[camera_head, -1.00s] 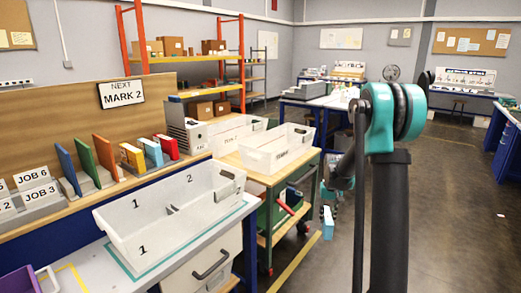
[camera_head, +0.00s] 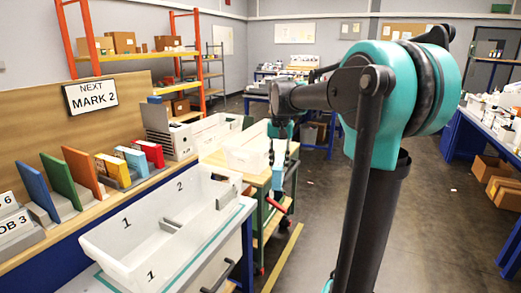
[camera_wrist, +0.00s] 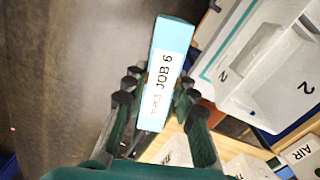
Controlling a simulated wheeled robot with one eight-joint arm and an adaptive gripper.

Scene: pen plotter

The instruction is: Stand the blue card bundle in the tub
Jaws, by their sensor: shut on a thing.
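The light blue card bundle (camera_wrist: 170,45) carries a white JOB 6 label in the wrist view. My gripper (camera_wrist: 157,92) is shut on it, with dark fingers on both sides of its lower half. In the head view the bundle (camera_head: 278,153) hangs roughly upright below my gripper (camera_head: 281,132), partly hidden by it. The white tub (camera_head: 203,226) stands at the front left with divided compartments marked 1 and 2. The bundle is apart from the tub, to the right of its far end. The tub also shows at the right of the wrist view (camera_wrist: 262,88).
Coloured cards (camera_head: 62,178) and labelled bundles (camera_head: 131,158) stand in holders behind the tub. A wooden-topped cart (camera_head: 212,158) with white bins is beyond it. A NEXT MARK 2 sign (camera_head: 91,96) hangs on the back board. Open floor (camera_head: 310,225) lies right of the cart.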

